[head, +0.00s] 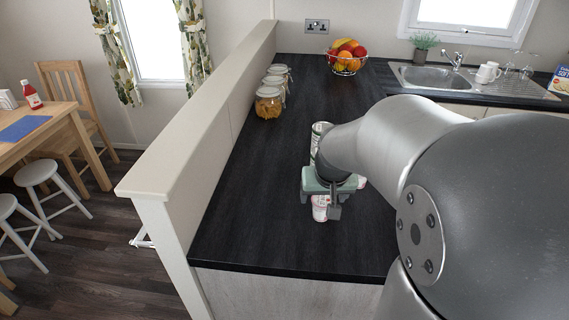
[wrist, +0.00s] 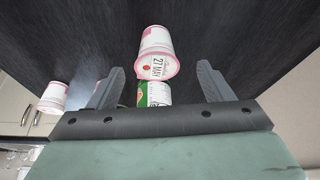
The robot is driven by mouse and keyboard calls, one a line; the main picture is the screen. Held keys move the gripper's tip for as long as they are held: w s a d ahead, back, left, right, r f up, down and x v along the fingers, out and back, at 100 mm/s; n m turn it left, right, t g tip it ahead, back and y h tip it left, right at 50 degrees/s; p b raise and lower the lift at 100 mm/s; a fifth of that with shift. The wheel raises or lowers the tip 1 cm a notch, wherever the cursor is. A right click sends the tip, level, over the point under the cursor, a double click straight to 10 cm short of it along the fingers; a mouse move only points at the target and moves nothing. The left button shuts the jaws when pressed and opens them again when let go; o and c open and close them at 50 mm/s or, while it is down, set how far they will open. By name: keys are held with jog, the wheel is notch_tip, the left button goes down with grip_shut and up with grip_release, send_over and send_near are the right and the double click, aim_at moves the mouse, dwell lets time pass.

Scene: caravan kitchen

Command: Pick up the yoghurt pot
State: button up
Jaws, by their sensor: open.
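A white yoghurt pot with pink bands (head: 320,208) stands on the dark worktop, partly hidden by my gripper (head: 321,198). In the wrist view a pot with pink rims and a "27 MAY" date mark (wrist: 156,48) shows beyond and between the two fingertips (wrist: 160,72). The fingers are spread apart, and nothing is held. A second pink-and-white pot (head: 361,182) is to the right of my gripper in the head view, mostly hidden; a similar one shows at the left of the wrist view (wrist: 53,95).
A green-and-white can (head: 318,132) stands behind my gripper; it also shows in the wrist view (wrist: 153,93). Glass jars (head: 268,103) line the low partition (head: 190,150). A fruit bowl (head: 346,62) and sink (head: 430,78) are farther back. The worktop's front left (head: 260,235) is clear.

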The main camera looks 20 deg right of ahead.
aim_at(323, 201)
jog(key=x, duration=0.5)
jog(key=shift+w+d+p, duration=0.15)
jog(key=shift+d+p, duration=0.15)
jog(key=c, duration=1)
jog(key=shift+c, duration=0.2)
jog(key=shift+r, duration=0.15)
